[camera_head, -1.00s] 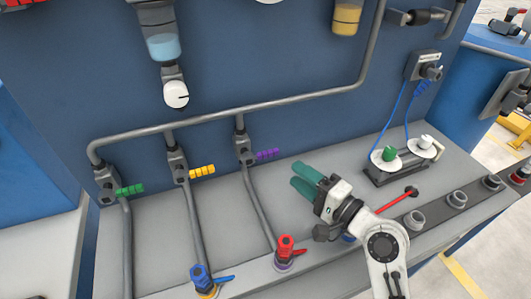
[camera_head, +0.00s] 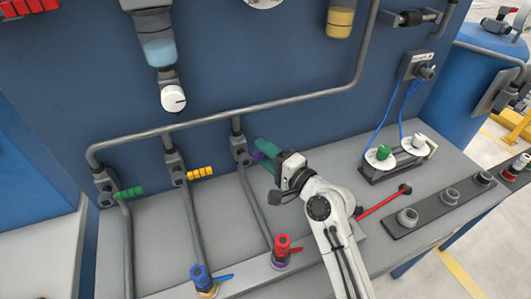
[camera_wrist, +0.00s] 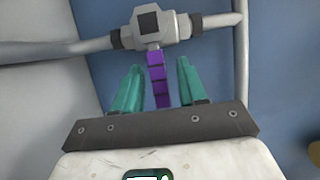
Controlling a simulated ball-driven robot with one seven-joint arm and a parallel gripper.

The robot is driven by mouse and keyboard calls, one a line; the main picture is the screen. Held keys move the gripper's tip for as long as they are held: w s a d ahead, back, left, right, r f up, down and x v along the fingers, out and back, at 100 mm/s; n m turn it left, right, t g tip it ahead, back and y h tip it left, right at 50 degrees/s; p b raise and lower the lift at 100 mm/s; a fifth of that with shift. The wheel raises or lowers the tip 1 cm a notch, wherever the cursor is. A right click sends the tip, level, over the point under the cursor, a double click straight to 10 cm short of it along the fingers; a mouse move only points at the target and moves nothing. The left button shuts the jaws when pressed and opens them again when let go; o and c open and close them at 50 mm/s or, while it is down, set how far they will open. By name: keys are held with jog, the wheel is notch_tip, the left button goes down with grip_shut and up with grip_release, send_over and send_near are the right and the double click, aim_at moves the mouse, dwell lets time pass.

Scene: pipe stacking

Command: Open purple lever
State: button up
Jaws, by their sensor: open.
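The purple lever (camera_wrist: 157,80) sticks out from a grey valve (camera_wrist: 155,28) on the pipe, in the wrist view. It lies between the two green fingers of my gripper (camera_wrist: 157,88), with a gap on each side. My gripper is open around the lever. In the head view, my gripper (camera_head: 265,155) is at the rightmost of the three pipe valves (camera_head: 241,150), and its fingers hide most of the purple lever (camera_head: 257,156).
A yellow lever (camera_head: 200,172) and a green lever (camera_head: 129,193) sit on the valves to the left. Blue (camera_head: 203,277) and red (camera_head: 283,246) valve handles stand at the front. A red rod (camera_head: 382,201) and two white discs lie right of my arm.

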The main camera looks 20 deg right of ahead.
grip_shut()
dwell(0.5)
